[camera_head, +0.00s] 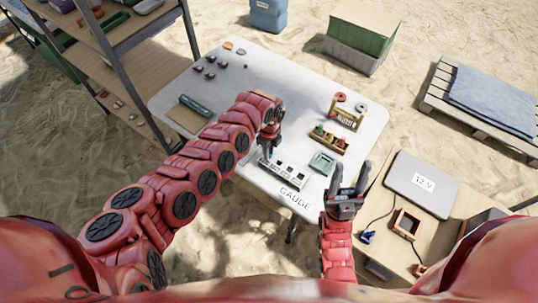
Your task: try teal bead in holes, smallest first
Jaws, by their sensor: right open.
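The gauge (291,178), a pale block with a row of dark holes, lies near the front edge of the white table, by the printed word GAUGE. My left gripper (267,152) points down at the gauge's left end; whether it touches the block is unclear. Its fingertips are small and dark, and I cannot tell whether they hold anything. I cannot make out the teal bead for certain; a tiny dark greenish dot (245,66) lies at the table's back. My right gripper (349,174) is open and empty, fingers apart, at the table's right front edge.
Right of the gauge are a green tray (322,163), a wooden holder (328,140) with coloured pieces and a yellowish rack (345,118). Several small dark pieces (210,68) lie at the back left. A side table (437,231) stands at the right. The table's middle back is clear.

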